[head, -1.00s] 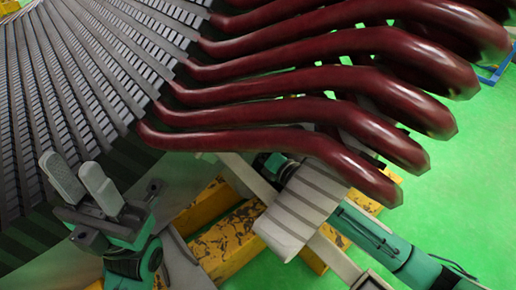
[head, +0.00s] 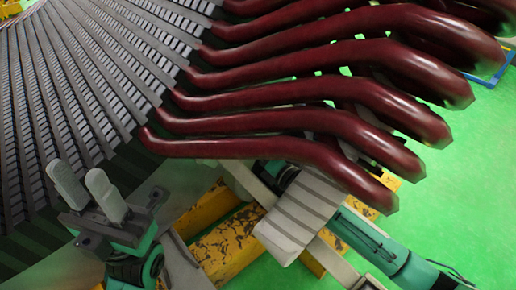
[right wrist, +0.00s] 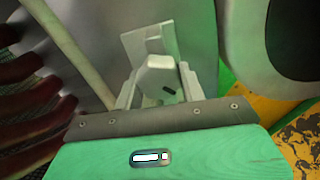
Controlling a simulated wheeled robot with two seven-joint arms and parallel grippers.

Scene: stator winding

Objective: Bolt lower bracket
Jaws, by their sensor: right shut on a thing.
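My left gripper (head: 88,188) is at the lower left in the head view. Its two pale fingers stand apart with nothing between them, in front of the dark stator core (head: 75,105). A ribbed light-grey block (head: 300,215) lies below the dark-red coil ends (head: 270,148); I cannot tell whether it is the lower bracket. My right arm comes in from the lower right, and its gripper is mostly hidden behind the block and coils. In the right wrist view my right gripper (right wrist: 160,88) is shut on a light-grey part (right wrist: 160,72) with a small dark slot.
Worn yellow beams (head: 222,248) and a pale bar (head: 335,262) lie under the stator. The coil ends hang close above my right arm. Red coils (right wrist: 30,110) also show at the left in the right wrist view. Bare green floor (head: 470,190) is at the right.

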